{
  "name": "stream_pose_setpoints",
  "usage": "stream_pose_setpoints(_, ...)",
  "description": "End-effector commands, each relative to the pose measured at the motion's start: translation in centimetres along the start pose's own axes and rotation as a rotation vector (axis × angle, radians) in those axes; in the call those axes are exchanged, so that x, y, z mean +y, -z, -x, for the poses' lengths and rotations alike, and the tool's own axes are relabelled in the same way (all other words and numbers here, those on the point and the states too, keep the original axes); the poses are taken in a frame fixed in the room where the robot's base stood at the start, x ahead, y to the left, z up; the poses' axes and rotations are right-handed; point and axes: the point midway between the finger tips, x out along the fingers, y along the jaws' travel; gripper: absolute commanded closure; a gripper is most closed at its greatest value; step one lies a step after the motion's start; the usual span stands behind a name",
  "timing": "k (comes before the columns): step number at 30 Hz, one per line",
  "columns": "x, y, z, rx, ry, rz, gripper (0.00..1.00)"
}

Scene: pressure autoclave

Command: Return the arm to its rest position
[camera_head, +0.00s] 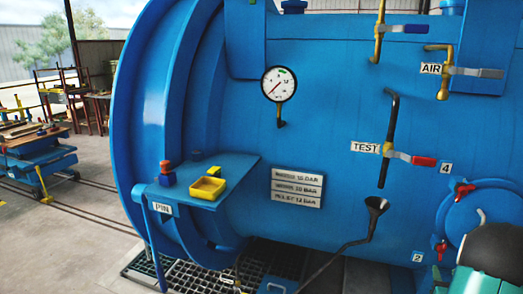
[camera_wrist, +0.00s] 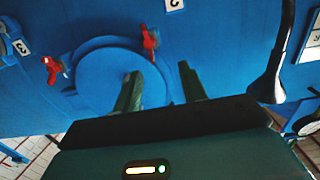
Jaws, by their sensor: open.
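My gripper (camera_wrist: 161,86) shows in the wrist view with its two dark green fingers apart and nothing between them. The fingers stand in front of the blue autoclave wall, beside and partly over a round blue hatch (camera_wrist: 95,80). I cannot tell how far they are from it. In the head view a teal and black part of my arm (camera_head: 492,258) is at the lower right corner and covers part of the same kind of round hatch (camera_head: 490,212). My fingertips are not clearly seen there.
Red clamps (camera_wrist: 150,38) sit at the hatch rim. A black funnel pipe (camera_head: 376,206) stands left of my arm and close right of my fingers. A blue shelf (camera_head: 225,168) with a yellow tray (camera_head: 207,188) juts out at left. Floor grating lies below.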

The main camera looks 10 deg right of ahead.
Motion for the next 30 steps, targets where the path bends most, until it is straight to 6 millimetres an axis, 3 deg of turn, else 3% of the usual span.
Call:
stream_pose_setpoints(1,-1.7,1.7,-0.6,-0.015,0.005,0.011,0.58)
stream_pose_setpoints(7,-8.7,6.9,-1.0,-0.147,0.003,0.05,0.58)
stream_pose_setpoints(14,-17.2,11.5,2.2,-0.312,0.032,0.076,0.58)
stream_pose_setpoints(17,-20.7,13.1,4.7,-0.387,0.058,0.088,0.58)
stream_pose_setpoints(23,-27.2,15.2,11.5,-0.544,0.134,0.115,0.58)
stream_pose_setpoints(30,-33.1,16.2,22.3,-0.742,0.27,0.172,0.58)
